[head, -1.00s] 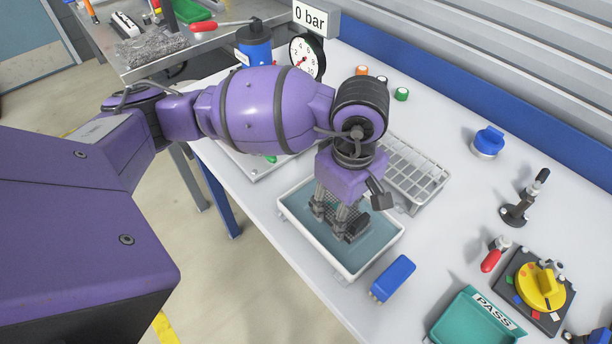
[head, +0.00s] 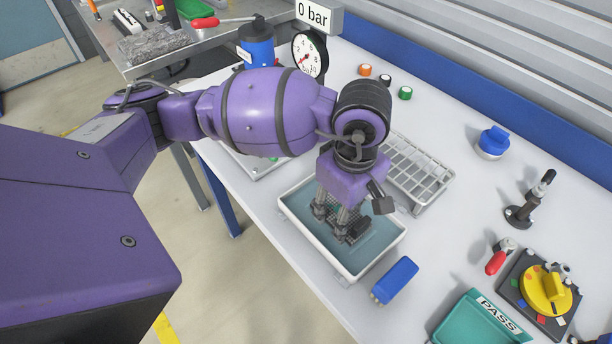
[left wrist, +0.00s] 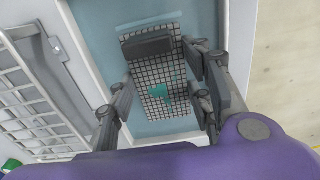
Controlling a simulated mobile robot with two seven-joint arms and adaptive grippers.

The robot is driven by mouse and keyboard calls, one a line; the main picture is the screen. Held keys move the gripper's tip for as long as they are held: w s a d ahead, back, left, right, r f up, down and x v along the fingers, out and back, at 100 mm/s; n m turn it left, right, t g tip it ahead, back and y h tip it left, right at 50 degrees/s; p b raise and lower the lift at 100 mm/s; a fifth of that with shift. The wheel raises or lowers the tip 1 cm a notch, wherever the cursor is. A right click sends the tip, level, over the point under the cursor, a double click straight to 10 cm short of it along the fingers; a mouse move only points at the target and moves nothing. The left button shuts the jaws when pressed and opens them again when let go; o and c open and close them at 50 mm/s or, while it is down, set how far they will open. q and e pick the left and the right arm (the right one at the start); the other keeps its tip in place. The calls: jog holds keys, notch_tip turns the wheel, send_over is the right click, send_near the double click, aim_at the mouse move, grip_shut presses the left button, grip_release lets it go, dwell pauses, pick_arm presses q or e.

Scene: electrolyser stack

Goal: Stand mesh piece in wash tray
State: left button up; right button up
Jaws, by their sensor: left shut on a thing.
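The white wash tray (head: 286,203) holds blue-grey liquid and stands near the bench's front edge; its rim also shows in the left wrist view (left wrist: 84,50). My left gripper (head: 334,217) points down into the tray. In the left wrist view its fingers (left wrist: 160,97) are shut on the grey mesh piece (left wrist: 165,75), which has a teal stain. A dark bar (left wrist: 147,47) crosses the mesh's far part; I cannot tell whether it is attached. In the head view the fingers partly hide the mesh, and its exact tilt is unclear. My right gripper is not in view.
A wire rack (head: 420,172) stands close behind the tray. A blue block (head: 394,279) lies to its right, with a teal PASS bin (head: 470,325) beyond. A pressure gauge (head: 309,54) and blue canister (head: 256,45) stand behind my arm.

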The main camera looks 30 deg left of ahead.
pick_arm(q)
jog(key=shift+f, duration=0.3)
jog(key=o, duration=1.6)
jog(key=shift+w+r, duration=0.1)
jog(key=shift+r, duration=0.25)
notch_tip(320, 180, up, 11)
jog(key=shift+r, duration=0.2)
